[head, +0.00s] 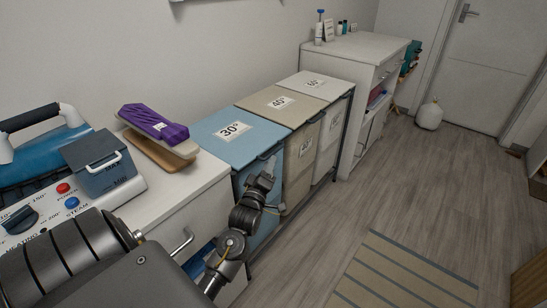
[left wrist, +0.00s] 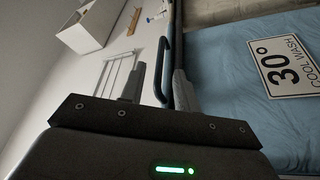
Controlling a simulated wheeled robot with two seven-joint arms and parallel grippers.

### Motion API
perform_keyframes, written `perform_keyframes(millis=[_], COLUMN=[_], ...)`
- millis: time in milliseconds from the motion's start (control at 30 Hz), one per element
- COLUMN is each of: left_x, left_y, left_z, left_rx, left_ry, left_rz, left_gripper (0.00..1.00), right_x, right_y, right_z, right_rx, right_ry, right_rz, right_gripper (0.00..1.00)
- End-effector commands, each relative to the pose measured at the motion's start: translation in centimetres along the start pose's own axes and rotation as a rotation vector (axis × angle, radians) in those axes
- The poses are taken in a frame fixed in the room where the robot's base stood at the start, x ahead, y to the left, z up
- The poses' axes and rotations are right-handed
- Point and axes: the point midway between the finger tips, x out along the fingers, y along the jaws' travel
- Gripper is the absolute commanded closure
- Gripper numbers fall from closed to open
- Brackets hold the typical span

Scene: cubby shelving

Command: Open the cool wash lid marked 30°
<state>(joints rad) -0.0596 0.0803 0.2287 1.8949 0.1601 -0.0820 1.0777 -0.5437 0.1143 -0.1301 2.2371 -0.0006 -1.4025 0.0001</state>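The light blue lid (head: 215,145) marked 30° lies flat and closed on the nearest bin of a row of three. Its 30° COOL WASH label (left wrist: 284,66) shows sideways in the left wrist view. A dark blue handle (left wrist: 164,68) sticks out from the lid's front edge. My left gripper (head: 267,169) is at that front edge. In the left wrist view its two fingers (left wrist: 157,88) are apart, with the handle between them; I cannot tell whether they touch it. My right gripper is out of view.
Beige 40° (head: 296,105) and white 60° (head: 313,81) lids adjoin the blue one.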

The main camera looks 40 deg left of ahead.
Motion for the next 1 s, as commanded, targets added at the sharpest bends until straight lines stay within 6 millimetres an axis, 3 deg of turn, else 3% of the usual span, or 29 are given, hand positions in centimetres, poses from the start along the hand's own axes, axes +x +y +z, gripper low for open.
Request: perform_keyframes(millis=[100,300,667,900,1000], left_x=[2.1,4.2,4.6,4.6,4.6], left_y=[0.0,-0.1,-0.1,-0.1,-0.1], left_z=[0.0,0.0,0.1,0.1,0.1], left_rx=[0.001,0.002,0.002,0.001,0.001], left_ry=[0.0,0.0,-0.001,-0.002,-0.002], left_rz=[0.0,-0.001,-0.002,-0.002,-0.002], left_gripper=[0.68,0.68,0.68,0.98,1.0], right_x=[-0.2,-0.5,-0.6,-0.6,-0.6], right_y=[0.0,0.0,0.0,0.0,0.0], right_z=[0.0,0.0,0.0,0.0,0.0], right_rx=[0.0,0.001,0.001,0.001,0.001], right_ry=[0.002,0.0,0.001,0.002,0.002], right_rz=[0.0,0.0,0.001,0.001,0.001], right_gripper=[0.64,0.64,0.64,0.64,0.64])
